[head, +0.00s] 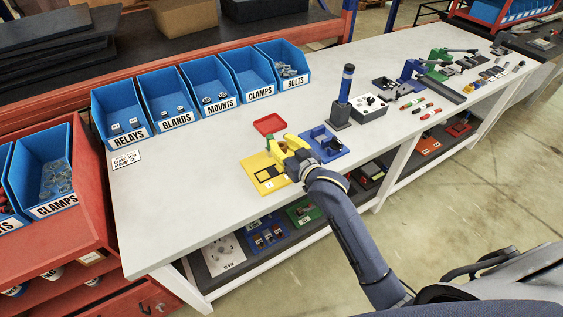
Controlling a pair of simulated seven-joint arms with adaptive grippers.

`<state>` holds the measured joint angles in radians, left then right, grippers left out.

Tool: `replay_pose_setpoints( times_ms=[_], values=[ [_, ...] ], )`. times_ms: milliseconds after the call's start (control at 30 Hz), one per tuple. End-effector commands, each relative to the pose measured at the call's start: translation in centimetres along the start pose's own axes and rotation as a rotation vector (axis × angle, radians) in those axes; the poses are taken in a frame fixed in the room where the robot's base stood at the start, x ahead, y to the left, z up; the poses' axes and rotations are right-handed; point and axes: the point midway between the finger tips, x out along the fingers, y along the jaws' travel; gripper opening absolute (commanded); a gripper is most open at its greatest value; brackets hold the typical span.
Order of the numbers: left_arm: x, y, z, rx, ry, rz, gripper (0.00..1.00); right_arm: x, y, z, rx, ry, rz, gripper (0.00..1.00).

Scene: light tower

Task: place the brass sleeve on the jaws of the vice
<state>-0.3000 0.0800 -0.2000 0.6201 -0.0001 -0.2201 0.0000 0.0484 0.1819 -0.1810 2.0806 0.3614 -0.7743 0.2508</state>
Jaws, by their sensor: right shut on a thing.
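My right gripper (284,147) is over the yellow plate (257,180) near the front edge of the bench. It is shut on a small yellow, brass-coloured thing that looks like the brass sleeve; the fingers and my wrist hide much of it. To its right is a blue plate with a dark blue fixture (323,143), which may be the vice, though its jaws are too small to make out. A blue tool (412,69) and a green one (437,57), both vice-like, stand farther along the bench. My left gripper is not in view.
A red tray (269,124) lies behind the yellow plate. A dark post with a blue top (345,90) stands upright to the right, beside a grey box (369,107). Several blue bins (174,119) line the back edge. The left part of the white bench (180,200) is clear.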

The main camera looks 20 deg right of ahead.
Motion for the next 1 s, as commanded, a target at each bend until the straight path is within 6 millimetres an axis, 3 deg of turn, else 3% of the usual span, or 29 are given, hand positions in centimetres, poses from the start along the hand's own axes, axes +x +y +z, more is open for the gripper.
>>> replay_pose_setpoints(
  times_ms=[200, 467, 733, 1000],
  values=[
    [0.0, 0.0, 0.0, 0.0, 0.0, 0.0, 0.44, 0.5, 0.0, 3.3, 0.0, -0.002, 0.0, 0.0],
    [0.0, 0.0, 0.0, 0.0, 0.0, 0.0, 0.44, 0.7, 0.0, 4.5, 0.0, 0.0, 0.001, 0.0],
    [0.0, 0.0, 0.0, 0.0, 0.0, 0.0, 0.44, 1.1, 0.0, 7.5, 0.0, -0.001, 0.0, 0.0],
    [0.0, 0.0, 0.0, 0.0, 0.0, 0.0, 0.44, 1.2, 0.0, 8.1, -0.001, 0.001, 0.0, 0.0]
  ],
)
